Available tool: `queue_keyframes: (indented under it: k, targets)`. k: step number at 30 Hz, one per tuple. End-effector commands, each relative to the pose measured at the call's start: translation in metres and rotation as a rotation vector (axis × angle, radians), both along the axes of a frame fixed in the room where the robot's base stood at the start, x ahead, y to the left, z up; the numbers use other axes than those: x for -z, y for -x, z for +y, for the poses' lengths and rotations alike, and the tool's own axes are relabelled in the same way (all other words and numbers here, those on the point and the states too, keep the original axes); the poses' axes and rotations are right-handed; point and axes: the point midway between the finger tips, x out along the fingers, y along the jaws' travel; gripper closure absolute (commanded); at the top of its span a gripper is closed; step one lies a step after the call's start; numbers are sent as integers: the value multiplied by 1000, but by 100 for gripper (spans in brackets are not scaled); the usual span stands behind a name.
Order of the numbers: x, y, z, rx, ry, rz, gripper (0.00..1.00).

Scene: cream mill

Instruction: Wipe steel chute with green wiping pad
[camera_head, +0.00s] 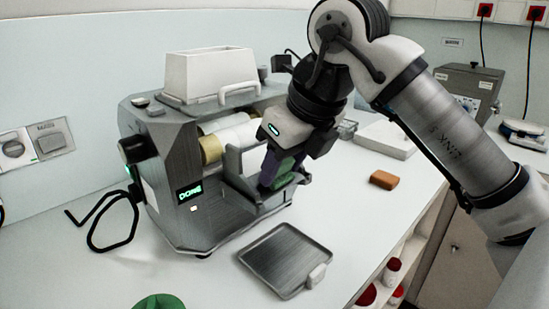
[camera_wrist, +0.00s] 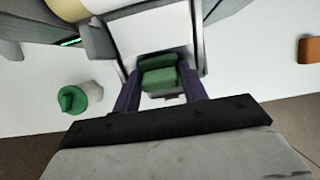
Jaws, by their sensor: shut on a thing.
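The mill (camera_head: 180,195) stands on the white counter, with the steel chute (camera_head: 241,162) at its front below the rollers. In the wrist view the chute (camera_wrist: 150,36) is a pale plate between raised side walls. My gripper (camera_head: 281,176) has purple fingers and is shut on the green wiping pad (camera_head: 285,181). In the wrist view the pad (camera_wrist: 158,76) sits between the fingertips, over the chute's lower end. The fingers and pad hide part of the chute, and I cannot tell whether the pad touches it.
A flat steel tray (camera_head: 284,259) with a handle lies on the counter before the mill. An orange-brown block (camera_head: 383,180) lies to the right. A green object (camera_head: 158,301) is at the bottom edge. A black cable (camera_head: 105,222) loops left of the mill. The front-right counter has bare room.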

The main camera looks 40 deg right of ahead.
Motion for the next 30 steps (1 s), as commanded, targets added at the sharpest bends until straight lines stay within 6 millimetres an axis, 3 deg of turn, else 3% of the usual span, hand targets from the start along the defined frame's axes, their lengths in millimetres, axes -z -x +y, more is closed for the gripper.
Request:
queue_keyframes:
  k: [11,30]
  targets:
    - [-2,2,0,0,0,4,76]
    - [-66,11,-1,0,0,2,76]
